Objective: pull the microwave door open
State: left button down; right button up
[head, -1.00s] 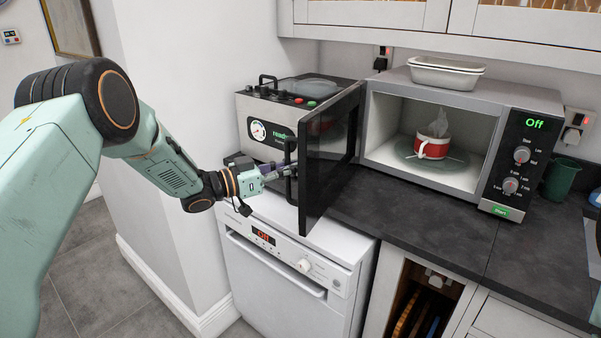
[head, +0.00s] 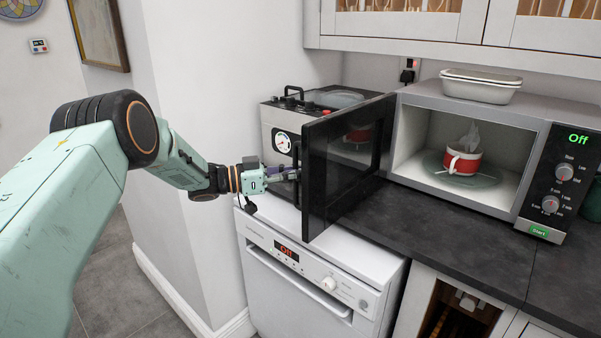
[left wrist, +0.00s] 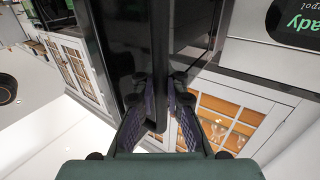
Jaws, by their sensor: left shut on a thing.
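The microwave (head: 410,130) stands on the dark worktop with its door (head: 345,165) swung wide open to the left. Its lit cavity is in plain view, with a red and white mug (head: 462,160) on the glass turntable (head: 436,168). My left gripper (head: 292,174) is shut on the door's black vertical handle (head: 297,158) at the door's free edge. In the left wrist view, the fingers of my left gripper (left wrist: 158,100) close around the handle bar (left wrist: 160,50). My right gripper is in no view.
A steel appliance (head: 285,118) with a gauge stands behind the door at the wall corner. A white dishwasher (head: 315,275) is below. A lidded dish (head: 480,86) sits on the microwave. Worktop before the microwave (head: 440,235) is clear.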

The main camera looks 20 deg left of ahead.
pick_arm(q)
jog(key=shift+a+f, duration=0.2)
jog(key=shift+a, duration=0.05)
jog(key=c, duration=1.9)
grip_release()
jog(key=o, duration=0.5)
jog(key=shift+s+r, duration=0.4)
jog(key=shift+w+f, duration=0.25)
jog(key=shift+w, duration=0.2)
jog(key=shift+v, duration=6.05)
jog(key=shift+d, duration=0.1)
jog(key=shift+s, duration=0.1)
